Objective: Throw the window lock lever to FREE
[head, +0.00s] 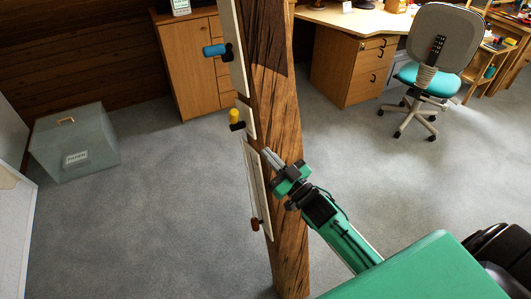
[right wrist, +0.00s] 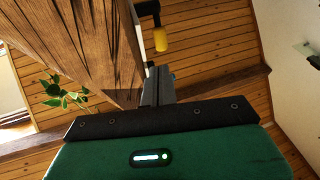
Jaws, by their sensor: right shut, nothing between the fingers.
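A timber post (head: 268,90) carries white plates with levers on its left side. The upper lever has a blue handle (head: 213,50) pointing left. The middle lever has a yellow handle (head: 234,116) pointing up from a black pivot; it also shows in the right wrist view (right wrist: 161,39). A brown-red knob (head: 256,224) sits low on the long lower plate (head: 257,185). No label tells me which is the window lock. My right gripper (head: 267,153) is shut and empty, in front of the post, below and right of the yellow handle. My left gripper is out of view.
A translucent grey box (head: 95,140) with a label stands on the carpet at left. A wooden cabinet (head: 190,70), a desk (head: 345,70) and an office chair (head: 435,75) stand behind. Carpet on both sides of the post is clear.

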